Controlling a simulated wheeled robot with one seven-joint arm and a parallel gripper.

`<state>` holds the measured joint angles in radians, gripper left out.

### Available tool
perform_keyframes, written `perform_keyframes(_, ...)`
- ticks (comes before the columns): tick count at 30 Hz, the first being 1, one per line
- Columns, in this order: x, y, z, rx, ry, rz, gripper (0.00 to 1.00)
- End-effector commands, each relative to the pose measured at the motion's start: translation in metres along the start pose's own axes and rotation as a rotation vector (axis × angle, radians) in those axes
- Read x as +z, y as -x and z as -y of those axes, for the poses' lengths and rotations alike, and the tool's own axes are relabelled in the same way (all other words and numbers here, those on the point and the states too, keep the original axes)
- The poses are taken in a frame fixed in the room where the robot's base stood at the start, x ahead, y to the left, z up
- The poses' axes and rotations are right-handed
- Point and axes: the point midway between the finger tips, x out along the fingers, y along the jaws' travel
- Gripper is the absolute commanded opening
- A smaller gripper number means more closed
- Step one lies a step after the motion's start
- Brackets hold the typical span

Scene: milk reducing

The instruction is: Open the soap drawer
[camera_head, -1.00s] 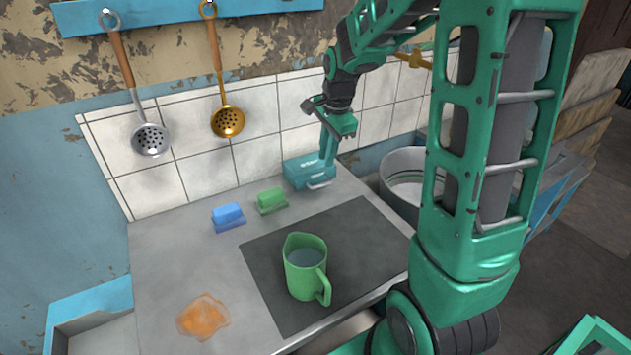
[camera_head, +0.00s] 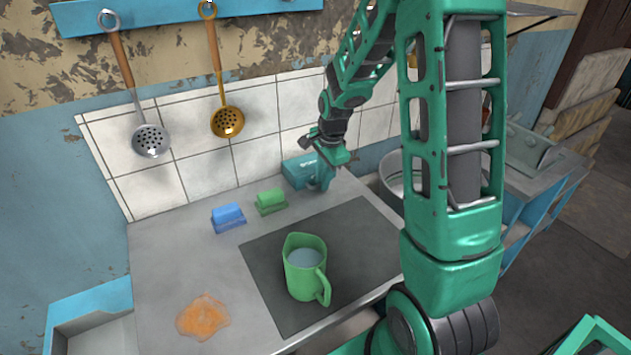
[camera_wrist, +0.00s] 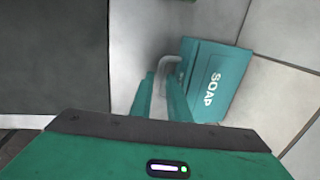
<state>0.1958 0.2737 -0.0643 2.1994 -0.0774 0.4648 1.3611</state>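The soap drawer is a teal box labelled SOAP (camera_wrist: 212,82), with a grey bar handle (camera_wrist: 171,62) on its front. In the head view the soap box (camera_head: 296,172) sits at the back of the counter against the tiled wall, and my gripper covers its handle. My gripper (camera_head: 322,184) is low in front of the box. In the wrist view my gripper (camera_wrist: 160,82) has its two fingers apart, with the handle bar at the gap between the tips. I cannot tell whether the fingers touch the bar. The drawer appears closed.
A green sponge (camera_head: 271,201) and a blue sponge (camera_head: 228,217) lie left of the box. A green jug (camera_head: 305,268) stands on the dark counter panel (camera_head: 362,240). An orange spill (camera_head: 203,317) is at the front left. A metal pot (camera_head: 392,178) is at right.

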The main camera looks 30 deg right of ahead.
Motion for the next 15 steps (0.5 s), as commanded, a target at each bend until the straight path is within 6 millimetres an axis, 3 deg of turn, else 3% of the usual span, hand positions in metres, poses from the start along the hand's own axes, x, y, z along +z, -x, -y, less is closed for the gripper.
perform_keyframes(3, 0.0003, 0.0002, 0.0002, 0.000, 0.001, 0.000, 0.00)
perform_keyframes(15, 0.0008, 0.0007, 0.0011, -0.002, 0.002, 0.000, 0.00)
